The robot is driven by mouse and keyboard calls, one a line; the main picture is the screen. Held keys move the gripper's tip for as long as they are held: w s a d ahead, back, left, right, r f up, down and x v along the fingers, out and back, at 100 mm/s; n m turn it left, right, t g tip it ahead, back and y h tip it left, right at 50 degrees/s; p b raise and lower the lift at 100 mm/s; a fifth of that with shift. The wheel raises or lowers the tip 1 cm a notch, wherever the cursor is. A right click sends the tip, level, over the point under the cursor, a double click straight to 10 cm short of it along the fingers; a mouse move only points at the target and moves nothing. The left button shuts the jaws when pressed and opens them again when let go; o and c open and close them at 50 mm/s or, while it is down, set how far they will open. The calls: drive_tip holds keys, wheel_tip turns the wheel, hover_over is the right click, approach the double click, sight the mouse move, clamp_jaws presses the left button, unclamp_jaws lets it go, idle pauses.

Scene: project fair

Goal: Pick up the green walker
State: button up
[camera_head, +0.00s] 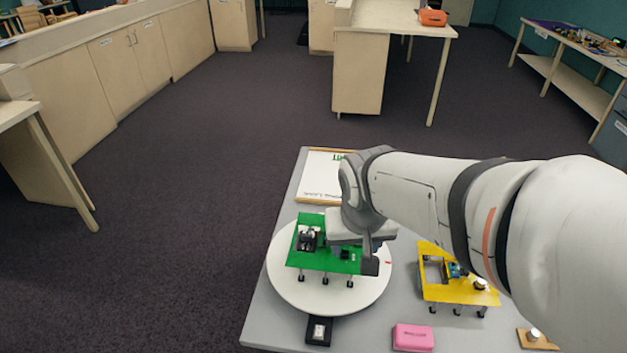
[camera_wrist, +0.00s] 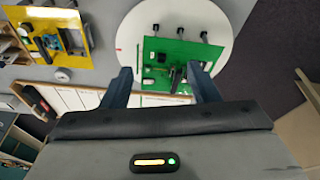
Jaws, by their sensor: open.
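The green walker (camera_head: 322,259) is a flat green plate with small parts on top and several short legs with dark feet. It stands on a round white disc (camera_head: 292,290) on the grey table. My gripper (camera_head: 370,258) is at the walker's right side in the head view, and the arm hides part of that area. In the wrist view my gripper (camera_wrist: 163,82) is open, its two dark fingers apart. The green walker (camera_wrist: 160,80) shows between and beyond the fingertips there. I cannot tell whether a finger touches it.
A yellow walker (camera_head: 450,292) stands right of the disc. A pink case (camera_head: 413,338) and a small black device (camera_head: 319,332) lie near the front. A framed white board (camera_head: 320,178) lies behind the disc. A small wooden piece with a knob (camera_head: 535,338) is at front right.

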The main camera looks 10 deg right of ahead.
drive_tip(key=w+f, duration=0.2)
drive_tip(key=w, duration=0.2)
drive_tip(key=w+f+m, duration=0.1)
drive_tip(key=w+f, duration=0.2)
drive_tip(key=w, duration=0.2)
drive_tip(key=w+a+f+m+t, duration=0.1)
drive_tip(key=w+f, duration=0.1)
drive_tip(key=w, duration=0.3)
drive_tip(key=shift+a+f+h+p, duration=0.1)
drive_tip(key=shift+f+h+p, duration=0.1)
drive_tip(key=shift+h+p, duration=0.2)
drive_tip(key=shift+w+f+m, duration=0.3)
drive_tip(key=shift+w+f, duration=0.05)
drive_tip(key=shift+f, duration=0.3)
drive_tip(key=x, duration=0.2)
drive_tip(key=b+x, duration=0.1)
drive_tip(key=x, duration=0.3)
drive_tip(key=shift+a+f, duration=0.2)
drive_tip(key=shift+f, duration=0.3)
drive_tip(key=shift+c, duration=0.2)
drive_tip(key=shift+r, duration=0.1)
drive_tip(key=c, duration=0.8)
